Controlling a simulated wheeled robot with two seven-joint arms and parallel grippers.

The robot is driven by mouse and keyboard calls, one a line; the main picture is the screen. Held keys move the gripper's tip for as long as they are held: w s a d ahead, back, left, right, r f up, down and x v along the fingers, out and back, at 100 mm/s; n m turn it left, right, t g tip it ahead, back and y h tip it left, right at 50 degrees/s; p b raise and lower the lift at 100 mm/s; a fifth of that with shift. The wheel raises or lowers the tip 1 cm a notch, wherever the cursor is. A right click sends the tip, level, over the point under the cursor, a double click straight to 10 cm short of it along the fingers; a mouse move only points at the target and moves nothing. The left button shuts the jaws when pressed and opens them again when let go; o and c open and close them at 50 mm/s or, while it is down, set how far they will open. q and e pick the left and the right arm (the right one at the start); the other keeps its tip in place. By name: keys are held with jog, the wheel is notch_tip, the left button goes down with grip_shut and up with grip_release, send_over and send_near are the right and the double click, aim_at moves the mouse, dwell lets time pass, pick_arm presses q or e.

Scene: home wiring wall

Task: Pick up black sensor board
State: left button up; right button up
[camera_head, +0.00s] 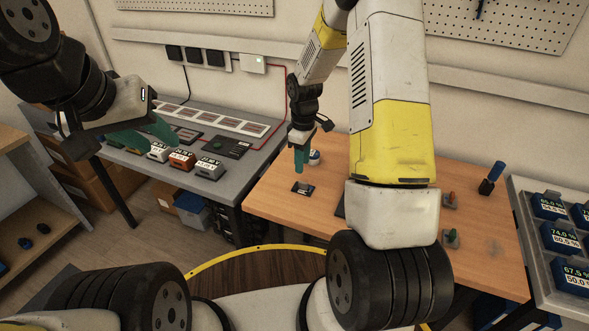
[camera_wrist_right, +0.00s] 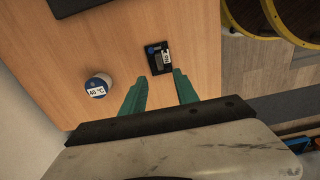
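The black sensor board (camera_head: 303,188) is a small dark square with a pale label. It lies flat on the wooden table near its left edge. In the right wrist view the board (camera_wrist_right: 157,60) lies just beyond and between the green fingertips. My right gripper (camera_head: 300,172) points down above the board, and its fingers (camera_wrist_right: 160,76) are apart with nothing between them. My left gripper (camera_head: 150,134) hangs over the front left of the grey bench, its two green fingers apart and empty.
A white and blue round "40 °C" unit (camera_wrist_right: 97,87) stands near the board. A dark flat item (camera_head: 340,207) lies to the right, partly behind my arm. The grey bench (camera_head: 262,119) holds several labelled modules. A tray of blue meters (camera_head: 535,238) is at the right.

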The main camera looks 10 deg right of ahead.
aim_at(303, 183)
jog(key=f, duration=0.8)
jog(key=shift+s+d, duration=0.1)
jog(key=shift+d, duration=0.1)
jog(key=shift+c, duration=0.5)
grip_shut()
